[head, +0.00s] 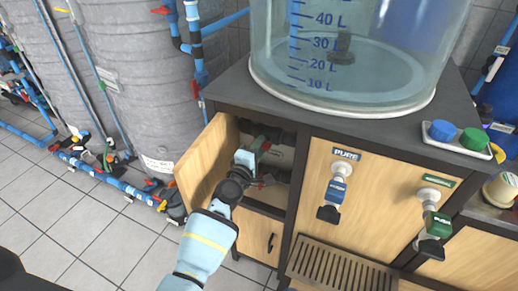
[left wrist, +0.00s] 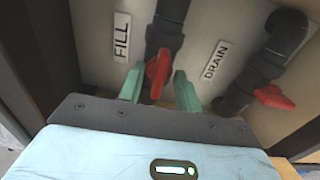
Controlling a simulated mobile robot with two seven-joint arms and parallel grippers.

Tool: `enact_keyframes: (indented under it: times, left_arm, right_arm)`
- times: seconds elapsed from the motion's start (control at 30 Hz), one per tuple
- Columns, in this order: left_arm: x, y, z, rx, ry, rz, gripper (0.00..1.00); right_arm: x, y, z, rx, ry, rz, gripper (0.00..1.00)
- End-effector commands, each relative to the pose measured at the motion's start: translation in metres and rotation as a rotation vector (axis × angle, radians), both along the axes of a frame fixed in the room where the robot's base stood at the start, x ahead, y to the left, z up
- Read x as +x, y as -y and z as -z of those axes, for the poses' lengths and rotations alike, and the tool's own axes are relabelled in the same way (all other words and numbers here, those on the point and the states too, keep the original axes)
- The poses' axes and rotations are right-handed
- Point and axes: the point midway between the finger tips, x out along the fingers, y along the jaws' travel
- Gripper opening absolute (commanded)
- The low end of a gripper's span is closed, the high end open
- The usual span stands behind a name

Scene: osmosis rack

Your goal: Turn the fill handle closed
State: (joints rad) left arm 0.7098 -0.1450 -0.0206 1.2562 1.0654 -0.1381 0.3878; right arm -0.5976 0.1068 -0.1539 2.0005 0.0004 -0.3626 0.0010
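The red fill handle (left wrist: 158,70) is on a dark pipe valve beside the FILL label (left wrist: 122,37), inside the open cabinet. It points roughly along its pipe. My left gripper (left wrist: 159,88) is open, with its two green fingers on either side of the handle and small gaps showing. In the head view my left gripper (head: 251,156) reaches into the cabinet; the handle is hard to make out there. A second red handle (left wrist: 274,97) sits on the pipe by the DRAIN label (left wrist: 216,60). My right gripper is not in view.
The cabinet door (head: 203,165) stands open left of my arm. A clear graduated tank (head: 345,70) stands on the dark countertop (head: 240,90) above. The PURE tap (head: 334,190) and a green tap (head: 434,225) stick out to the right. Grey barrels (head: 140,90) stand at left.

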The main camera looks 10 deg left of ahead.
Motion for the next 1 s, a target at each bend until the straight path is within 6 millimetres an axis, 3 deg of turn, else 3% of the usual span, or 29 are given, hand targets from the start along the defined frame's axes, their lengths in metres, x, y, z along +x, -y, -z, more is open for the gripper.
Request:
enact_keyframes:
  times: [0.27,0.5,1.0]
  left_arm:
    - [0.001,0.000,0.000,0.001,0.001,0.000,0.32]
    - [0.001,0.000,0.000,0.001,0.000,0.000,0.01]
    - [0.001,0.000,0.000,0.084,0.016,0.001,0.00]
  right_arm:
    - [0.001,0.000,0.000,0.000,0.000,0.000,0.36]
    - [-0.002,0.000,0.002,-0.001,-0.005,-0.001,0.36]
    - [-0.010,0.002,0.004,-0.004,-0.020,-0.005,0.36]
